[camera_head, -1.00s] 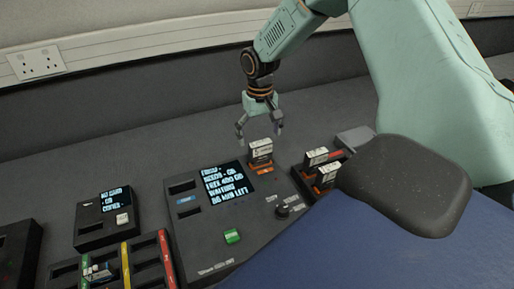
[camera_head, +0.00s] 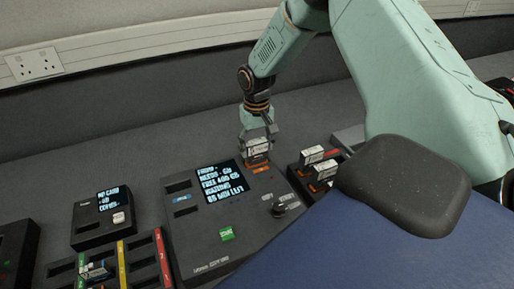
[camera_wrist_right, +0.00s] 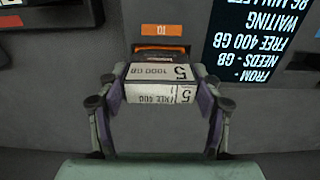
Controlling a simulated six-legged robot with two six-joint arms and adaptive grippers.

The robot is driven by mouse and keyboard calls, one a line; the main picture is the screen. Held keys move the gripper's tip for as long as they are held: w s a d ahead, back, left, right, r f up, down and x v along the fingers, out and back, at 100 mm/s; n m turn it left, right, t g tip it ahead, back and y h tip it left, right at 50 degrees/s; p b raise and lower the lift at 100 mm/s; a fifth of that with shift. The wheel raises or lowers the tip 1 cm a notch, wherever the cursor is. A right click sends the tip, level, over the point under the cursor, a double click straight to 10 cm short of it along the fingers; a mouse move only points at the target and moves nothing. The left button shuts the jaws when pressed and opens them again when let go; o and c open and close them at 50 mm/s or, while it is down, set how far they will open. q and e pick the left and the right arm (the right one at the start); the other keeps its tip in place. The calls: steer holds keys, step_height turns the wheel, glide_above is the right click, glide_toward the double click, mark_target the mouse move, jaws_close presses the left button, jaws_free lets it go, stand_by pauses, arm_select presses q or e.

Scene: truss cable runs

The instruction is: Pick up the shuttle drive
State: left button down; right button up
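The shuttle drive (camera_head: 257,149), a white-labelled block, stands upright in the orange-marked slot at the top right of the dark console (camera_head: 205,262). In the right wrist view the drive (camera_wrist_right: 160,83) carries a 5, "1000 GB" and "FREE 400". My right gripper (camera_head: 257,143) is lowered over it, with one finger on each side. In the right wrist view the fingers (camera_wrist_right: 160,92) lie very close along the drive's sides; I cannot tell whether they press on it. My left gripper is not in view.
Two similar drives (camera_head: 312,155) stand in a dark rack right of the console. A small device with a screen (camera_head: 104,217) and a rack with coloured strips (camera_head: 122,262) stand to the left. The grey bench behind is clear. A wall socket (camera_head: 33,63) is at the back.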

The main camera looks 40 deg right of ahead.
steer(key=shift+w, duration=0.15)
steer(key=c, duration=0.7)
